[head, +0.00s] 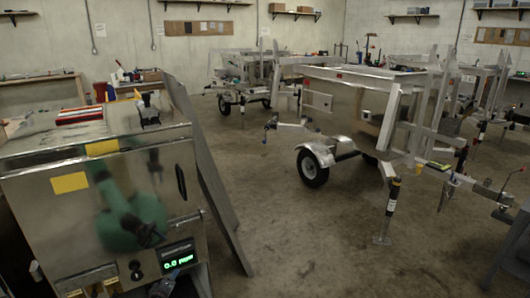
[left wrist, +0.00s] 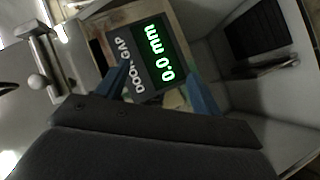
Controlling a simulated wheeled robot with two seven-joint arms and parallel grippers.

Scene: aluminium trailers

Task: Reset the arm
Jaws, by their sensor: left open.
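My left gripper (left wrist: 158,80) is open in the left wrist view, with its two blue fingers apart and nothing seen between them. In the head view the same display (head: 178,258) sits low on the front of a shiny metal cabinet (head: 60,215) at the left. A dark shape at the bottom edge, just below the display, appears to be part of my left gripper. My right gripper is not in view.
A leaning panel (head: 205,165) stands right of the cabinet. An aluminium trailer (head: 335,150) stands on the concrete floor, with more trailers behind. A bench edge (head: 515,250) is at the far right. The floor (head: 310,245) in the middle is clear.

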